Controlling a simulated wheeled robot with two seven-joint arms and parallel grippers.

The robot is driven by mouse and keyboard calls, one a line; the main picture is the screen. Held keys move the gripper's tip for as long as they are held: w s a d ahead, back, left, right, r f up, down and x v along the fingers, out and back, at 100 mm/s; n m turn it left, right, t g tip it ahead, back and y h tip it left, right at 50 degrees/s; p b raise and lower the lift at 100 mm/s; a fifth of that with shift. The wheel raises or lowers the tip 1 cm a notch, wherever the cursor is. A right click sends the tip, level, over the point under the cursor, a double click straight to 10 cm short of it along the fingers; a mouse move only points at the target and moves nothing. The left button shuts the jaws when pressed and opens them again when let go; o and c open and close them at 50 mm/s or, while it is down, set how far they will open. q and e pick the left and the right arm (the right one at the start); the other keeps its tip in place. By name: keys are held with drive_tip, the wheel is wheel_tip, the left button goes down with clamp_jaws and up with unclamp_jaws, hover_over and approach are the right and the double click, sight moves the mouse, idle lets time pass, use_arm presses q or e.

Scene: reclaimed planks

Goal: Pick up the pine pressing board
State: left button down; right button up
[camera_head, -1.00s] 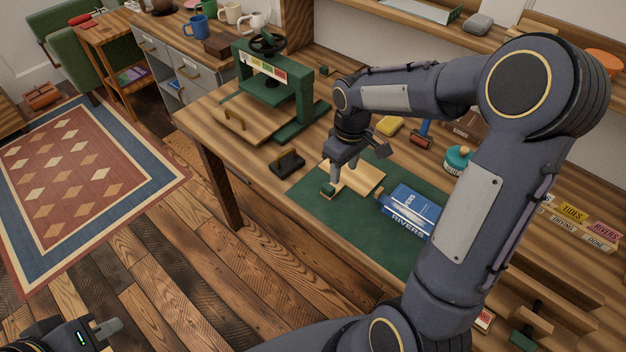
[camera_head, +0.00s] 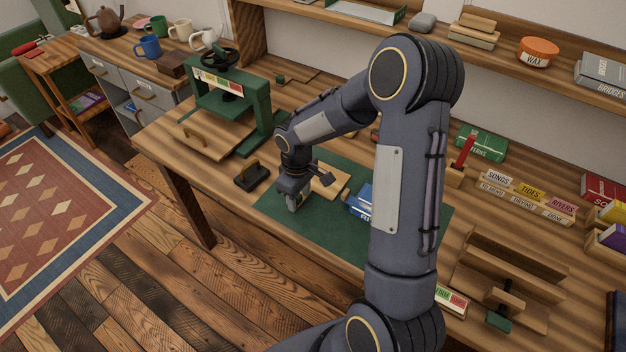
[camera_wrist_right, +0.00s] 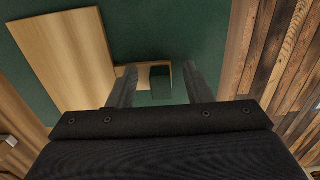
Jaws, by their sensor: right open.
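The pine pressing board (camera_head: 330,184) is a pale, flat board lying on the green mat (camera_head: 280,215) on the workbench. In the right wrist view the board (camera_wrist_right: 65,50) fills the upper left, with a small dark green tab (camera_wrist_right: 160,80) at its end. My right gripper (camera_head: 293,203) is at the board's near left end and covers the tab in the head view. In the right wrist view my right gripper (camera_wrist_right: 162,88) is open, its two fingers on either side of the tab; I cannot tell whether they touch it. My left gripper is out of view.
A blue book (camera_head: 361,203) lies right of the board, partly behind my right arm. A dark block with a handle (camera_head: 252,176) and a green press (camera_head: 238,100) stand to the left. The mat's near left part is bare. The bench's front edge is close.

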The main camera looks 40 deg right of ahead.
clamp_jaws()
